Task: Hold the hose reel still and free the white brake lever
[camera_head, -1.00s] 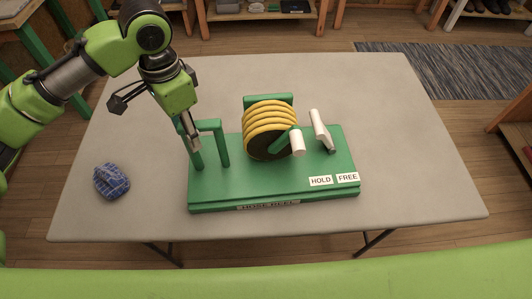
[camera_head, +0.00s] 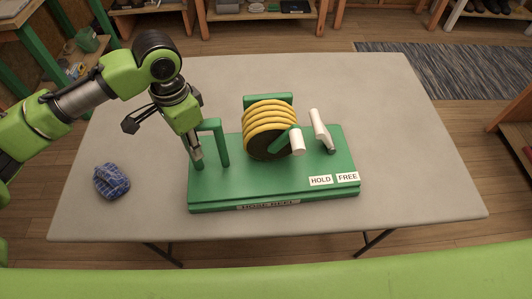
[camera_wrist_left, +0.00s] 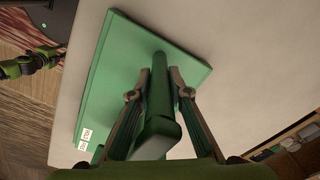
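The green hose reel base (camera_head: 260,188) stands on the table with a coiled yellow hose (camera_head: 268,118) on its drum. A crank with a white grip (camera_head: 297,141) sits on the drum's front. The white brake lever (camera_head: 320,130) stands to its right, leaning left, behind the HOLD label (camera_head: 320,181) and FREE label (camera_head: 347,177). My left gripper (camera_head: 197,157) is at the left post of the green U-shaped handle (camera_head: 212,126). In the left wrist view, its fingers (camera_wrist_left: 161,72) straddle the green handle (camera_wrist_left: 160,130), apparently with slight gaps. My right gripper does not show in the head view.
A blue checked cloth (camera_head: 112,181) lies on the grey table (camera_head: 400,190) left of the base. The table right of the base is clear. Shelves (camera_head: 265,12) stand behind, and a dark striped rug (camera_head: 450,68) lies on the floor at the right.

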